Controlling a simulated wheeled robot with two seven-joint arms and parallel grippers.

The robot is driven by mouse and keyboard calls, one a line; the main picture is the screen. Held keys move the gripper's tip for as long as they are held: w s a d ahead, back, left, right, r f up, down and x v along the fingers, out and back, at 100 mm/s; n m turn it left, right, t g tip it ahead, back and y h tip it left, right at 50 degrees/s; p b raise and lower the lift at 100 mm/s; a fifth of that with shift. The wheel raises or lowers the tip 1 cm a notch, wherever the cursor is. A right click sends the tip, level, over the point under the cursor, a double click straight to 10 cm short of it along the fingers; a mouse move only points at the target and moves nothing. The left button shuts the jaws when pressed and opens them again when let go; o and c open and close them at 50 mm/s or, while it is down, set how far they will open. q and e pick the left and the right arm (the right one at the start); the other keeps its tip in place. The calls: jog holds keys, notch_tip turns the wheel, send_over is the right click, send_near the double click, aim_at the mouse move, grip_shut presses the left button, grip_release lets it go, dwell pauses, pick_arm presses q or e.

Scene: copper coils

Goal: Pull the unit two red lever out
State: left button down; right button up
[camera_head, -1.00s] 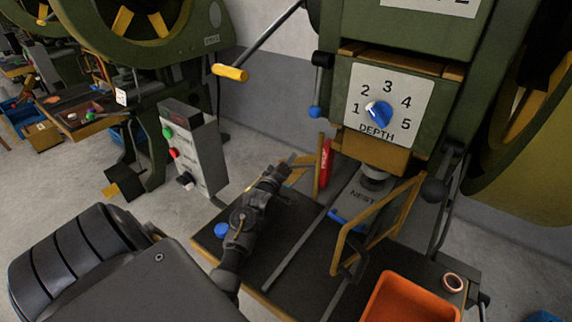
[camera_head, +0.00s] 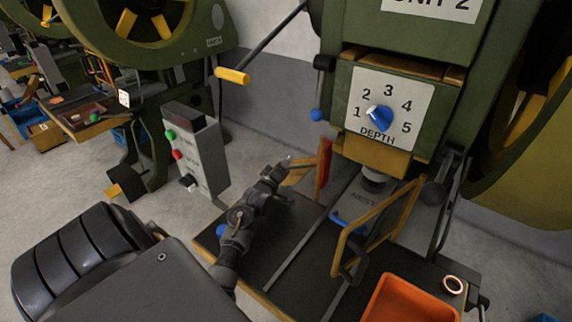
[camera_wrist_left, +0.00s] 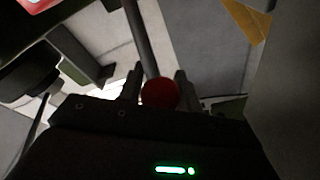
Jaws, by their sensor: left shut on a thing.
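My left gripper (camera_wrist_left: 159,90) is shut on a round red knob (camera_wrist_left: 160,93), which sits between its two fingers in the left wrist view. A grey rod (camera_wrist_left: 146,45) runs up from the knob. In the head view the left gripper (camera_head: 284,166) is at the left side of the unit 2 press (camera_head: 345,85), left of a red upright piece (camera_head: 324,158). The knob is hidden there by the gripper or too small to tell. My right gripper is not in view.
A yellow guard frame (camera_head: 341,252) stands before the nest (camera_head: 363,199). An orange bin (camera_head: 410,300) and a copper coil (camera_head: 453,285) are on the table's right. A grey control box (camera_head: 205,160) stands left. A yellow-handled crank (camera_head: 232,76) juts out above.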

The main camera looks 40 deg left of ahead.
pick_arm(q)
jog(key=c, duration=1)
grip_release()
jog(key=shift+a, duration=0.35)
jog(key=shift+c, duration=0.2)
jog(key=shift+o, duration=0.4)
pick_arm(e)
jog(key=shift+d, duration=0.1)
pick_arm(q)
jog(key=shift+d, duration=0.1)
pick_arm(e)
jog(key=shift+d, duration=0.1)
pick_arm(q)
jog(key=shift+s, duration=0.15)
jog(key=shift+s+d+f, duration=0.1)
jog(key=shift+s+d, duration=0.05)
jog(key=shift+s, duration=0.2)
jog(key=v, duration=0.8)
jog(key=shift+s+d, duration=0.15)
jog(key=shift+s, duration=0.2)
jog(key=shift+s+d, duration=0.2)
jog(key=shift+s, duration=0.35)
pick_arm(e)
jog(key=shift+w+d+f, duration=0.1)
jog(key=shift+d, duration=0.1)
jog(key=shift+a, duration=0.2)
